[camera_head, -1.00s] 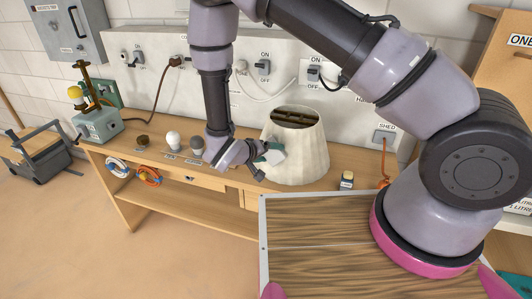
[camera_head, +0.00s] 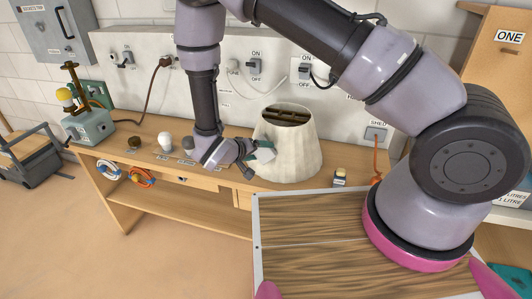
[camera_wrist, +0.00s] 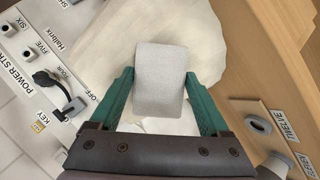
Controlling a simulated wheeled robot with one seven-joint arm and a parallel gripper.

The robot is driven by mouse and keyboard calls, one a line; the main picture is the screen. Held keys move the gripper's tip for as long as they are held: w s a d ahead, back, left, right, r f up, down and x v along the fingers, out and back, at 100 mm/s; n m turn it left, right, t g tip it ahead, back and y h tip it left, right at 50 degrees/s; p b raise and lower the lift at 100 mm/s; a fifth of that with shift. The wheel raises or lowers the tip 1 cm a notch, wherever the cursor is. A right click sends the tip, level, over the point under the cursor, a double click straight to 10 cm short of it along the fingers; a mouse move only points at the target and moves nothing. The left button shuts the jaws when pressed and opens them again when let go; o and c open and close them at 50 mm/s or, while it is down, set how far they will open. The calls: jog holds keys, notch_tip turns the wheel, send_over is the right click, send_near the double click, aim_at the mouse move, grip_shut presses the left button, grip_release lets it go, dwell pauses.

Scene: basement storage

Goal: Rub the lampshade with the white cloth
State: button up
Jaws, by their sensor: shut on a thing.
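The cream lampshade (camera_head: 292,150) stands on the wooden bench against the wall, open at its top. My gripper (camera_head: 262,152) is at the left side of the shade. In the wrist view, my gripper's green fingers (camera_wrist: 160,95) are shut on the white cloth (camera_wrist: 160,72), which looks like a folded pad. The lampshade (camera_wrist: 105,40) lies right behind the cloth in that view. The cloth appears against or very close to the shade's side; I cannot tell whether it touches.
The bench (camera_head: 210,178) carries several bulbs left of the shade and a small jar (camera_head: 340,177) to its right. Wall switches and cables hang behind. A teal box with a lamp (camera_head: 90,125) stands at the bench's left end.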

jog(key=shift+a, duration=0.2)
jog(key=shift+s+a+r, duration=0.3)
jog(key=shift+s+a, duration=0.05)
jog(key=shift+s, duration=0.5)
jog(key=shift+s+a+r, duration=0.3)
jog(key=shift+s+a, duration=0.05)
jog(key=shift+s, duration=0.55)
jog(key=shift+s+a+r, duration=0.3)
jog(key=shift+s+a, duration=0.05)
jog(key=shift+s, duration=0.5)
jog(key=s, duration=0.1)
jog(key=s+a+r, duration=0.1)
jog(key=shift+s, duration=0.35)
